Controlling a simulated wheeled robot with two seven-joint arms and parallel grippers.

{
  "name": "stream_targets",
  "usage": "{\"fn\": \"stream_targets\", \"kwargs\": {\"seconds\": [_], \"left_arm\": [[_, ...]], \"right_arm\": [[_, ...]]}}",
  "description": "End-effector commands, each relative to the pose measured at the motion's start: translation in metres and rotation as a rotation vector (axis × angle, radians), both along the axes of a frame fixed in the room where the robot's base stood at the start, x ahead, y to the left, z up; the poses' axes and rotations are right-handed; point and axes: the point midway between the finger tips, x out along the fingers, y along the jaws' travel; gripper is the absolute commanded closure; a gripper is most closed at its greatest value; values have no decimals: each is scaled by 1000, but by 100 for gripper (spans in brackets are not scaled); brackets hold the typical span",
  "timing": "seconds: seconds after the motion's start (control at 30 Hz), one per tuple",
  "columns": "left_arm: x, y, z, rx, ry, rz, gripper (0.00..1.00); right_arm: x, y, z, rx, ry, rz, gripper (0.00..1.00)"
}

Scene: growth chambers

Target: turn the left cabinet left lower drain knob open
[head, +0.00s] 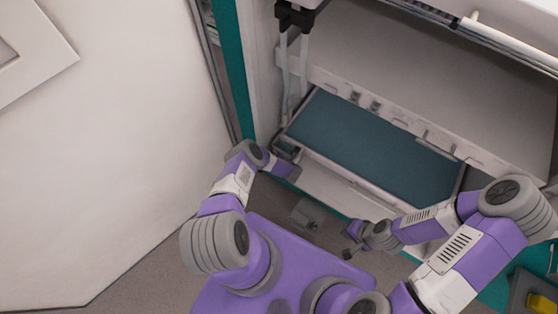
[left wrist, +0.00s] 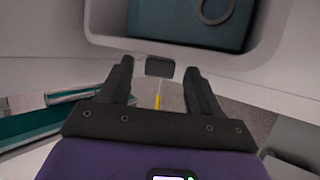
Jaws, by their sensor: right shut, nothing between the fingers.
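A small dark block (left wrist: 160,66), which looks like the drain knob, shows in the left wrist view under the lower edge of a white cabinet tray. My left gripper (left wrist: 158,70) is open, with one finger on each side of the block in the picture. I cannot tell whether they touch it. In the head view my left arm reaches to the lower left corner of the cabinet; its fingers and the knob are mostly hidden there. My right gripper (head: 349,252) is shut and empty, low in front of the cabinet.
The cabinet holds a tray with a blue-green bottom (head: 370,140). White pipes (head: 292,75) run down its left side. A white panel (head: 100,150) fills the left. A thin yellow piece (left wrist: 157,103) shows below the dark block. A grey box (head: 308,214) is near the floor.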

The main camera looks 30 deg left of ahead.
Motion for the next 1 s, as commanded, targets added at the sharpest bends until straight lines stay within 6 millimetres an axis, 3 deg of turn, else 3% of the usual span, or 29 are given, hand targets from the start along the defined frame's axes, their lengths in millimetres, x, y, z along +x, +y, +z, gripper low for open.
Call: {"fn": "stream_targets", "kwargs": {"seconds": [0.27,0.7,1.0], "left_arm": [[-2,-3,5,0,1,-1,37],[-28,-34,53,-1,1,-1,37],[-32,-38,57,0,0,0,37]], "right_arm": [[0,0,4,0,0,0,100],[0,0,42,0,0,0,100],[0,0,44,0,0,0,100]]}}
